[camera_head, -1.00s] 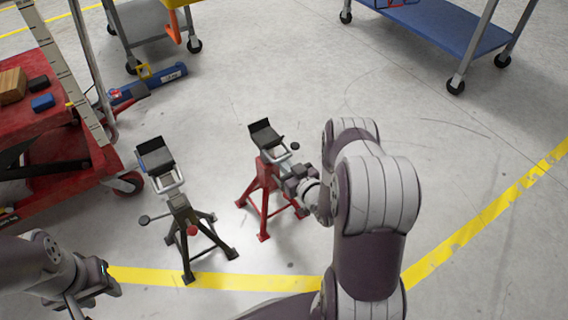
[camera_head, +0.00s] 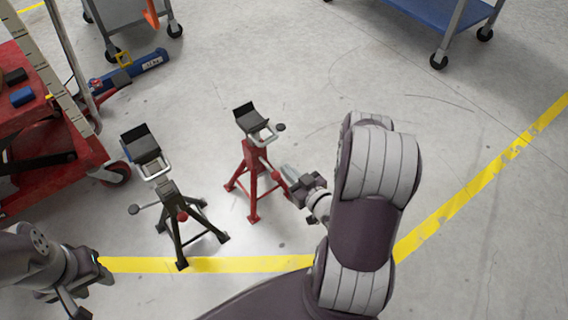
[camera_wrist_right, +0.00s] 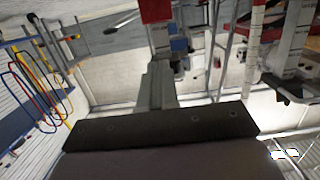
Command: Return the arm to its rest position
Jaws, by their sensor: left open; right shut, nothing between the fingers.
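My right gripper (camera_head: 288,173) is shut and empty, just right of the red jack stand (camera_head: 255,165). In the head view its fingers are close to the stand's right leg; I cannot tell if they touch. In the right wrist view its shut fingers (camera_wrist_right: 155,85) point away from the dark palm plate. My right arm (camera_head: 362,235) is stretched forward over the floor. My left gripper (camera_head: 78,305) is open at the lower left edge, partly cut off by the frame. A dark jack stand (camera_head: 172,205) stands upright left of the red one.
A red cart (camera_head: 60,150) stands at the left. A blue tool (camera_head: 145,64) lies on the floor behind it. A grey cart (camera_head: 122,12) and a blue-shelved trolley (camera_head: 440,18) stand at the back. A yellow line (camera_head: 485,180) crosses the floor. The floor at right is clear.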

